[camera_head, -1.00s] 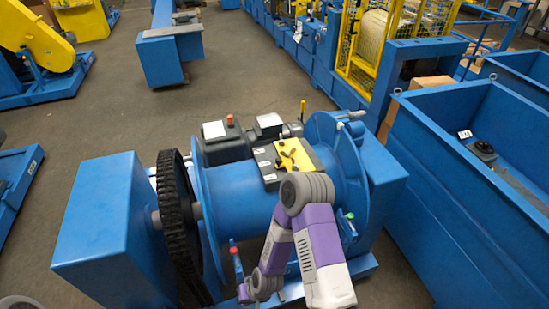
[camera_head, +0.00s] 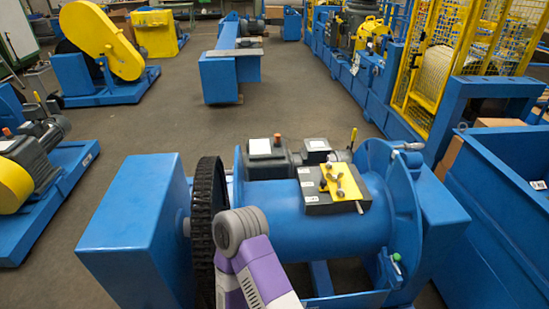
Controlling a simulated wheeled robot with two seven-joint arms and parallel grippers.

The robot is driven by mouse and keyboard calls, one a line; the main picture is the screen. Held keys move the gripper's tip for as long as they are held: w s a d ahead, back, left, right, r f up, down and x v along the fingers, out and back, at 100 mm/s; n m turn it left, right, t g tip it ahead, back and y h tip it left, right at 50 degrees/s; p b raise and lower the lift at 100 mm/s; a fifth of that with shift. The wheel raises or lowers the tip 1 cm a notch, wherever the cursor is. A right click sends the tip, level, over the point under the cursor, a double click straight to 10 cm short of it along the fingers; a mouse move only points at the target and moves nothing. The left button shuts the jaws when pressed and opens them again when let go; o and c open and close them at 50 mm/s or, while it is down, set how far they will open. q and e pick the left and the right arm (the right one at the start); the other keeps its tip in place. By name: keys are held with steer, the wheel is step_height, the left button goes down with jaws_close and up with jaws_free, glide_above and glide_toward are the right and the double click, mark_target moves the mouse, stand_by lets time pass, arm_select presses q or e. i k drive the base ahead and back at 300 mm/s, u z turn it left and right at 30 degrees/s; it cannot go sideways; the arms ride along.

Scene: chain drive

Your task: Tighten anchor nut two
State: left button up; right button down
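A blue winch drum machine (camera_head: 310,225) stands in front of me, with a black chain wheel (camera_head: 206,215) on its left side. A yellow plate (camera_head: 343,181) with dark fittings sits on a grey box on top of the drum. I cannot tell which part is anchor nut two. A purple and grey arm of mine reaches in at the bottom middle, in front of the drum and beside the chain wheel. Its gripper is below the picture's edge. My other gripper does not show either.
A blue block-shaped housing (camera_head: 138,230) stands left of the chain wheel. A blue trough (camera_head: 500,215) fills the right side. A yellow and blue machine (camera_head: 100,55) is at the back left. Open floor (camera_head: 285,95) lies behind the drum.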

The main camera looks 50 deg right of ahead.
mark_target(328, 165)
steer(key=u, duration=1.2)
steer(key=k, duration=1.8)
steer(key=z, duration=2.35)
steer(key=i, duration=0.45)
steer(key=u, duration=0.05)
